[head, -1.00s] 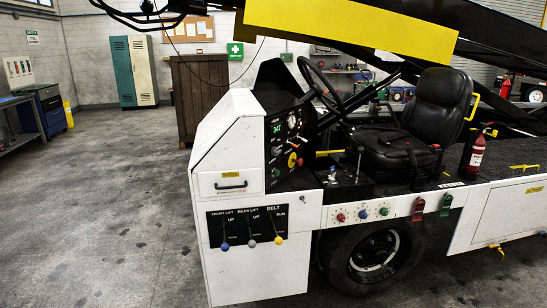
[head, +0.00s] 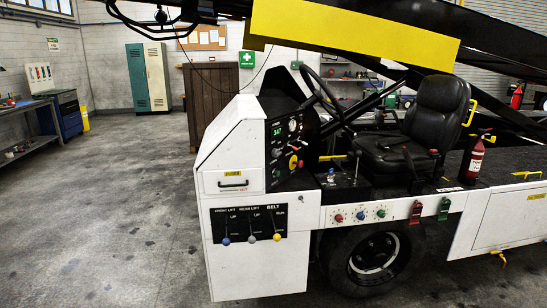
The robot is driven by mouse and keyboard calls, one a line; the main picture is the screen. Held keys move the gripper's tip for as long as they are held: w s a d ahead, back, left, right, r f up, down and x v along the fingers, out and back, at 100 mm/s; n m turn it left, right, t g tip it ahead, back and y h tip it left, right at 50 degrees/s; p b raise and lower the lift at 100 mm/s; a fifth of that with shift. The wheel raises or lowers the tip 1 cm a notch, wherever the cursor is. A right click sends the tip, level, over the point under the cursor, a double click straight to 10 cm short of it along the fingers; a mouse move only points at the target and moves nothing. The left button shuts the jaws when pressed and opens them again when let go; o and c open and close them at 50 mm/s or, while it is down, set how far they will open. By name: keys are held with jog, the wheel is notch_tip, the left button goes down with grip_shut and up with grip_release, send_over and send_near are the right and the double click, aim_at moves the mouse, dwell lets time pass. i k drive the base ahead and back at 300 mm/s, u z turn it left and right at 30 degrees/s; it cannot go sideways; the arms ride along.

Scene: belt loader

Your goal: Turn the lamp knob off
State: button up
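The white belt loader (head: 225,165) stands side-on in the head view. Its black dashboard (head: 278,150) carries a green display reading 347, gauges, and a yellow knob (head: 293,162) with red beside it. On the white side strip below the seat are a red knob (head: 339,217), a blue knob (head: 361,215) and a green knob (head: 381,212). Their labels are too small to read, so I cannot tell which is the lamp knob or how it is set. My gripper is not recognisable in this view.
Three levers on a black panel (head: 249,222) sit at the loader's front. A black seat (head: 430,125), steering wheel (head: 318,85) and fire extinguisher (head: 475,158) stand on top. The yellow-sided boom (head: 350,32) hangs overhead. The floor (head: 110,210) at left is open, with a workbench (head: 30,125) beyond.

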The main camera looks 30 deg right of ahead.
aim_at(275, 153)
jog(key=z, duration=0.15)
jog(key=i, duration=0.9)
jog(key=u, duration=0.1)
